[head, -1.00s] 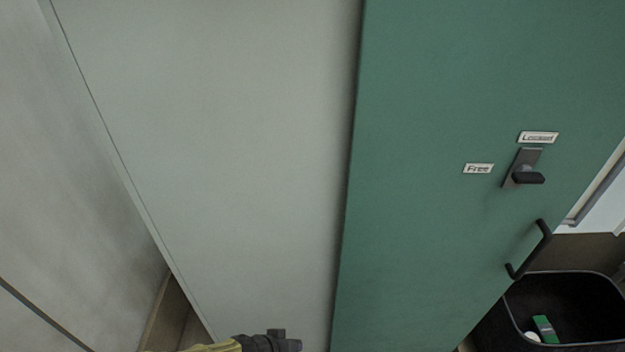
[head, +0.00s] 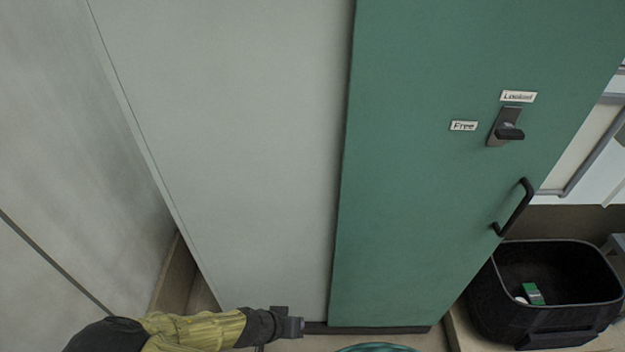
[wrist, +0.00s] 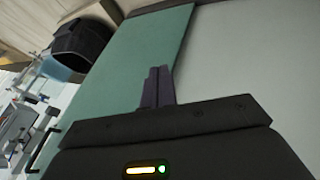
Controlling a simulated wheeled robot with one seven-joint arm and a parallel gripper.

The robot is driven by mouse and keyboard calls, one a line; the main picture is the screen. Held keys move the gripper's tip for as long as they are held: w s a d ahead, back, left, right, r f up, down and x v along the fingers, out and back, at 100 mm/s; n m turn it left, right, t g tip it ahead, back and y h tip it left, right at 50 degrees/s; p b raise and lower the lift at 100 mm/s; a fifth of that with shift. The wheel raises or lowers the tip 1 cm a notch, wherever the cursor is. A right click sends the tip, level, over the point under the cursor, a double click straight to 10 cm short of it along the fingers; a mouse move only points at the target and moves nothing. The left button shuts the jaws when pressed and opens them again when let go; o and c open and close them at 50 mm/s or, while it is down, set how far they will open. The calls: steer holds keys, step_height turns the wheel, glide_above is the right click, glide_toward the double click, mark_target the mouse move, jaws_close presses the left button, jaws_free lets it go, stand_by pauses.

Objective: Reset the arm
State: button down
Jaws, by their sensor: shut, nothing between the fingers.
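My gripper (head: 292,327) is at the bottom of the head view, at the end of my yellow-sleeved arm, in front of the lower part of the grey cabinet side. In the wrist view its two dark fingers (wrist: 157,86) are together with nothing between them. Behind them in that view are the green door (wrist: 125,75) and the pale grey panel (wrist: 240,60). In the head view the green door (head: 430,200) looks shut and has a black latch knob (head: 508,132) beside labels reading "Locked" and "Free", and a black bar handle (head: 514,208).
A black bin (head: 550,318) holding a green-and-white item (head: 533,293) stands right of the door; it also shows in the wrist view (wrist: 82,48). Part of a teal round thing (head: 375,348) shows at the bottom edge. The grey panel (head: 230,130) stands close ahead.

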steer(key=w+d+r+n+g+y, duration=0.1)
steer(key=w+d+r+y, duration=0.15)
steer(key=d+r, duration=0.9)
steer(key=w+d+r+y, duration=0.25)
steer(key=d+r, duration=0.55)
steer(key=r, duration=0.7)
step_height(320, 180, up, 17)
steer(key=p, duration=1.7)
steer(key=shift+s+f+y, duration=0.15)
steer(key=shift+s+y, duration=0.15)
steer(key=shift+s, duration=0.1)
steer(key=shift+w+d, duration=0.1)
